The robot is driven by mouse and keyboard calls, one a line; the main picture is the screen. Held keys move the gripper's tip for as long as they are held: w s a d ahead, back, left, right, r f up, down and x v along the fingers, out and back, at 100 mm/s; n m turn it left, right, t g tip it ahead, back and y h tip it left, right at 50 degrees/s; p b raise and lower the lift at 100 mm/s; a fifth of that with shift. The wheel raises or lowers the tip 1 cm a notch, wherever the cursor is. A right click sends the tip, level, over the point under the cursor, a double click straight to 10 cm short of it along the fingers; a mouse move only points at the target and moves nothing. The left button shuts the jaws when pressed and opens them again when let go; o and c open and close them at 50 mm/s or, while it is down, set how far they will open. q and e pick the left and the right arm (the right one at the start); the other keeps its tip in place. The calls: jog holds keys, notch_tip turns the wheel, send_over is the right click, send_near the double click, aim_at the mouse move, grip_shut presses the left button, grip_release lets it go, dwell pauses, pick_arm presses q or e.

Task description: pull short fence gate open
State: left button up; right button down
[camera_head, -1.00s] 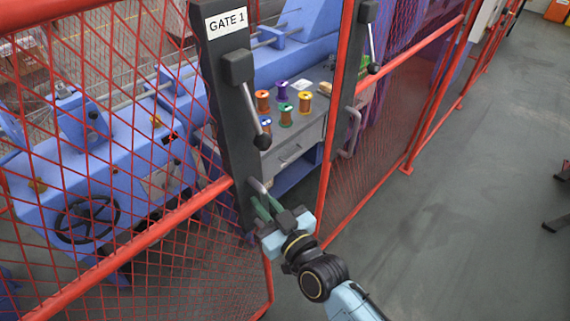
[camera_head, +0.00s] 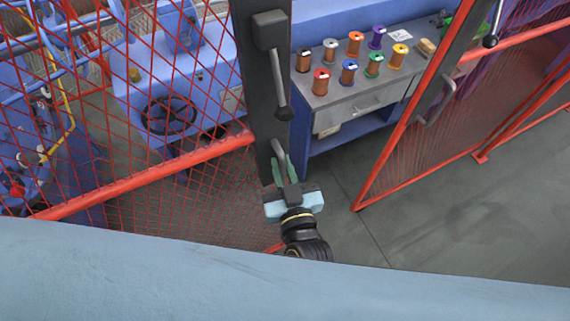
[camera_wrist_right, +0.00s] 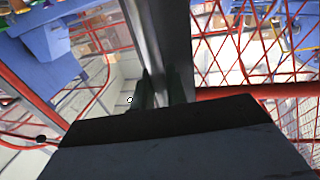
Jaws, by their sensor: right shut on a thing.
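The short fence gate (camera_head: 150,182) is a red-framed mesh panel at the left of the head view, with a dark upright post (camera_head: 262,95) at its free edge. In the right wrist view the gripper fingers (camera_wrist_right: 166,92) show at the grey metal, partly hidden by the gripper body. The gate stands apart from the other post at the right. My left gripper is not in view.
A workbench (camera_head: 350,100) with several coloured spools stands behind the opening. A blue machine with a handwheel (camera_head: 168,115) is behind the mesh. Another red fence panel (camera_head: 420,130) with its own handle stands right. Grey floor (camera_head: 440,220) is clear at right.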

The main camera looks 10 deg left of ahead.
jog(key=c, duration=1.5)
grip_release()
jog(key=shift+s, duration=0.1)
jog(key=v, duration=1.3)
jog(key=shift+s+b, duration=0.1)
jog(key=shift+b, duration=0.25)
jog(key=shift+f, duration=0.1)
